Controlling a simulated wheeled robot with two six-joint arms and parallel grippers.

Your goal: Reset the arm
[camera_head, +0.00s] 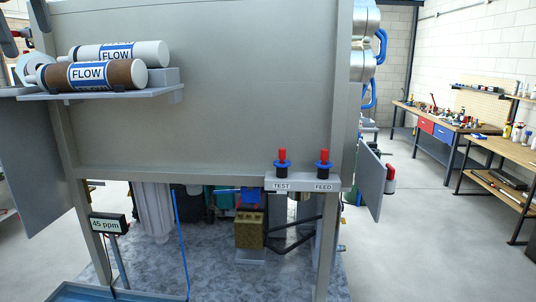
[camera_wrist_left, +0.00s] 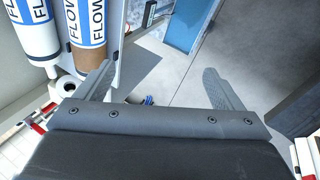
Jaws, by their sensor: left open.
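My left gripper (camera_wrist_left: 162,90) is open in the left wrist view, with its two grey fingers wide apart and nothing between them. In the head view only dark parts of my left arm show at the upper left edge. A white membrane tube (camera_head: 148,53) and a brown, stained membrane tube (camera_head: 124,74), both with blue FLOW labels, lie side by side on a grey shelf (camera_head: 160,93). In the left wrist view the white tube (camera_wrist_left: 38,38) and brown tube (camera_wrist_left: 91,58) are at upper left, the brown one close to the left finger. My right gripper is not in view.
A large grey cabinet panel (camera_head: 220,120) fills the middle. A small ledge (camera_head: 302,184) carries TEST and FEED taps with red tops. A 45 ppm display (camera_head: 108,224) hangs at lower left, above a blue tray (camera_head: 120,292). Workbenches (camera_head: 450,122) stand far right beyond clear floor.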

